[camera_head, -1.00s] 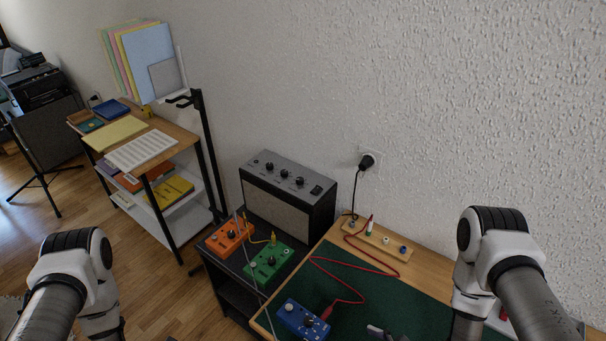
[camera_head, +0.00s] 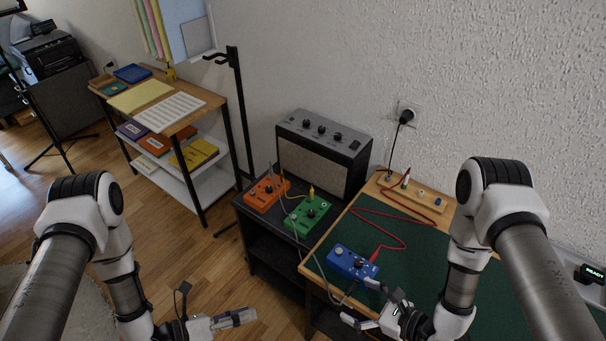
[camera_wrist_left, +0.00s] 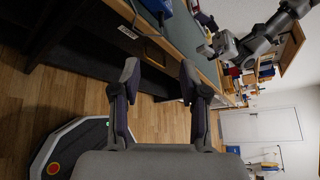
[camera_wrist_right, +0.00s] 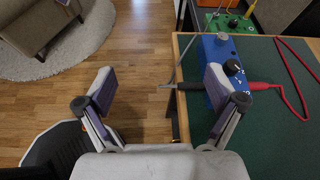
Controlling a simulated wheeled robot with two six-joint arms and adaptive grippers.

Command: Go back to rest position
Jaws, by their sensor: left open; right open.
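My left gripper (camera_head: 212,303) is open and empty, over the wooden floor to the left of the workbench in the head view. Its two spread fingers (camera_wrist_left: 159,78) show in the left wrist view with nothing between them. My right gripper (camera_head: 360,303) is open at the near left edge of the workbench, close to the blue pedal (camera_head: 350,262). In the right wrist view its fingers (camera_wrist_right: 158,82) are apart and empty. The blue pedal (camera_wrist_right: 219,66) lies just beyond the right finger there; contact is not visible.
The workbench (camera_head: 420,262) has a green mat and a red cable (camera_head: 385,228). An orange pedal (camera_head: 267,192) and a green pedal (camera_head: 307,215) sit on a dark stand before the amplifier (camera_head: 323,150). A shelf (camera_head: 190,135) stands left. Floor between is clear.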

